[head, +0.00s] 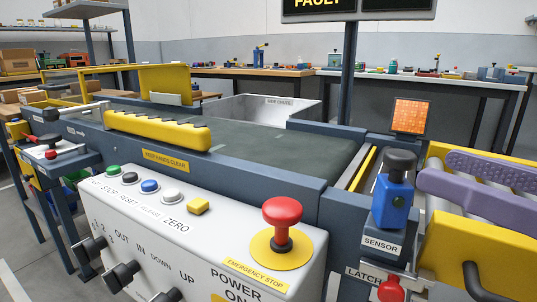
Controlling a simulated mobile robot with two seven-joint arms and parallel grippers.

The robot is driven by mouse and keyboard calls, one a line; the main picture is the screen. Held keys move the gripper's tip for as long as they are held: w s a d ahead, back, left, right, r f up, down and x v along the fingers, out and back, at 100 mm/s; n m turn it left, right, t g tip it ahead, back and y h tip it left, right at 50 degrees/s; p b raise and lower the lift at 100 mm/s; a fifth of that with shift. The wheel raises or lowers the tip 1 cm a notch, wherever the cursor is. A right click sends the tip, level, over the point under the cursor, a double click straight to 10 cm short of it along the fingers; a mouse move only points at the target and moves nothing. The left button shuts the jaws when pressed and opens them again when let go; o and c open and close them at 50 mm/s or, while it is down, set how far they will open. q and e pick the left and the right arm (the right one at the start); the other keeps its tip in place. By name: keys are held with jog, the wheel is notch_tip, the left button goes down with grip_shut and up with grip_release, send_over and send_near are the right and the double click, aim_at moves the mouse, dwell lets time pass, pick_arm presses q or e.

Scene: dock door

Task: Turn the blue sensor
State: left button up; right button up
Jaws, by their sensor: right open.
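The blue sensor (391,203) is a small upright blue block with a black rounded cap (401,162) on top. It stands on a dark mount at the right, above a white SENSOR label (382,246). My right gripper (434,169) comes in from the right edge as two purple fingers, one with a dotted surface. The fingers are apart with nothing visible between them. They are to the right of the sensor and do not appear to touch it. My left gripper is not in view.
A lit orange panel (411,117) stands behind the sensor. A red emergency stop button (282,218) rises from the white control box (190,245) at left. A red latch knob (391,289) is below the sensor. Yellow guards (478,255) and rollers flank the right side.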

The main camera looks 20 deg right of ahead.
jog(key=x, duration=0.9)
jog(key=shift+b, duration=0.35)
grip_shut()
